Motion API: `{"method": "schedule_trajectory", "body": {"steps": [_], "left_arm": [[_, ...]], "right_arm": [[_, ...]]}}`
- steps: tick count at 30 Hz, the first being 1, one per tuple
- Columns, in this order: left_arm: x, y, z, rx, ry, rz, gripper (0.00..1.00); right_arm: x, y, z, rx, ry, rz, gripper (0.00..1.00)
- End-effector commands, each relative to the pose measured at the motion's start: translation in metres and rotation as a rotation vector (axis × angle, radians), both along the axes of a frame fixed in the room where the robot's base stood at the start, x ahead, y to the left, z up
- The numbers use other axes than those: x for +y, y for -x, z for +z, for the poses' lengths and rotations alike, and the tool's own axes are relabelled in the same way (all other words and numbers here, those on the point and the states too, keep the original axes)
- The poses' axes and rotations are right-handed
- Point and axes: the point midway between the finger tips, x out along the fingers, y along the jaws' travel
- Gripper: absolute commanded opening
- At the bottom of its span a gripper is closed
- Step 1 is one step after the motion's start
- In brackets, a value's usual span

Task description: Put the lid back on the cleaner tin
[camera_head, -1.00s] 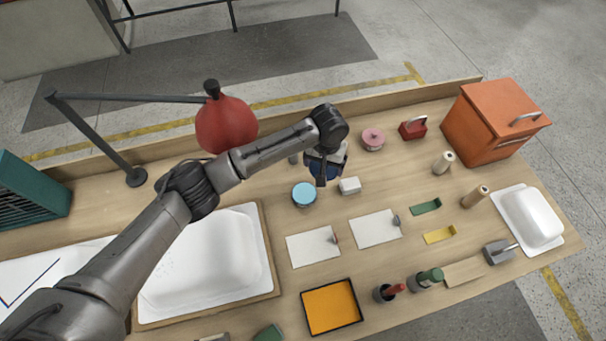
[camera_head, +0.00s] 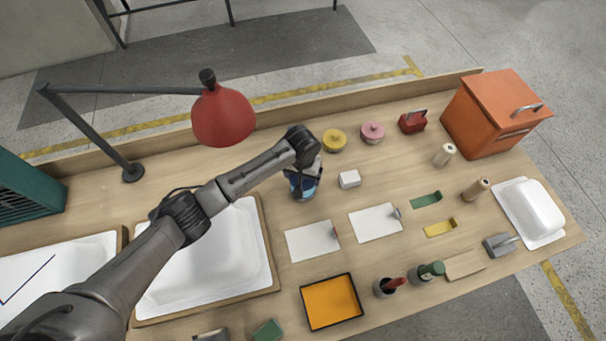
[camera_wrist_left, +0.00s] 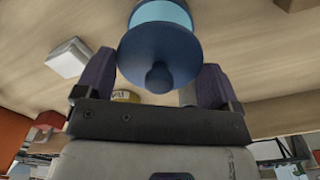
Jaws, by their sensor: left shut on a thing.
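My left gripper (camera_head: 303,178) is over the cleaner tin (camera_head: 308,193), whose light blue side shows partly past the fingers. In the left wrist view the gripper (camera_wrist_left: 154,68) is shut on the dark blue lid (camera_wrist_left: 158,45), a round disc with a knob, held between its two fingers. The light blue tin (camera_wrist_left: 162,11) shows just beyond the lid and in line with it. The lid looks at or very close to the tin's top; I cannot tell whether it is seated. My right gripper is not in view.
A small white block (camera_head: 349,179) stands close right of the tin. A yellow tin (camera_head: 334,141) and a pink tin (camera_head: 372,132) stand behind. The red lamp (camera_head: 223,117) hangs at back left. White cards (camera_head: 312,241) lie in front, and a white basin (camera_head: 205,260) is front left.

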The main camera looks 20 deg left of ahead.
Motion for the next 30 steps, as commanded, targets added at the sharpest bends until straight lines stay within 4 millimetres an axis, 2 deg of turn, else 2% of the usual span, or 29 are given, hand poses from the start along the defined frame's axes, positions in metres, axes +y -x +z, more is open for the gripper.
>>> {"method": "schedule_trajectory", "body": {"steps": [1, 9, 18, 30], "left_arm": [[0.000, 0.000, -0.008, -0.001, 0.000, 0.000, 0.65], [0.000, 0.000, -0.026, -0.002, -0.001, -0.001, 0.65], [0.000, 0.000, -0.043, 0.000, 0.000, 0.001, 0.65], [0.000, 0.000, -0.045, 0.000, 0.000, 0.000, 0.65]], "right_arm": [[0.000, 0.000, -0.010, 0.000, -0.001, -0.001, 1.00], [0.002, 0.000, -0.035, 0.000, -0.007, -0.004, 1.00], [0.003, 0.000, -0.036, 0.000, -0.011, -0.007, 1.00], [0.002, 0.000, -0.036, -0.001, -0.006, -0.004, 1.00]]}}
